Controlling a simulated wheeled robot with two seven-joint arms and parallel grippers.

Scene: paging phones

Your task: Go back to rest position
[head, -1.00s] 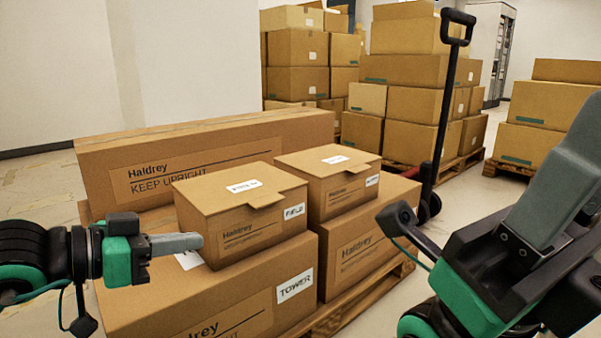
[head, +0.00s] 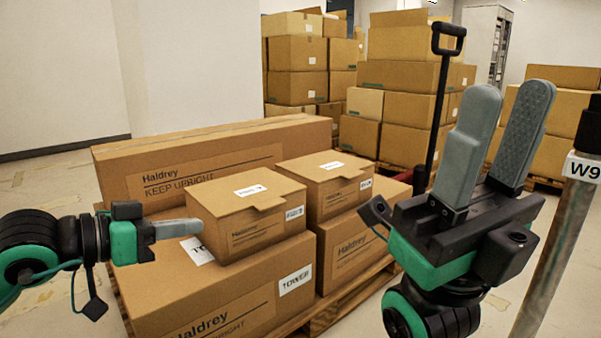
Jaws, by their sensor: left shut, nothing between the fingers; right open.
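My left gripper (head: 190,228) comes in from the left with its fingers shut and nothing between them. Its tip points right, in front of the left side of the small FIELD carton (head: 248,215); I cannot tell whether it touches it. My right gripper (head: 508,110) is at the right, pointing up, with its two grey fingers apart and empty. It stands clear of the cartons, nearer to me than the pallet jack.
A second small carton (head: 325,188) and larger Haldrey cartons (head: 215,300) are stacked on a wooden pallet (head: 345,300). A pallet jack handle (head: 443,100) stands behind. A grey post (head: 555,250) marked W9 is close at the right. More carton stacks (head: 400,45) fill the back.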

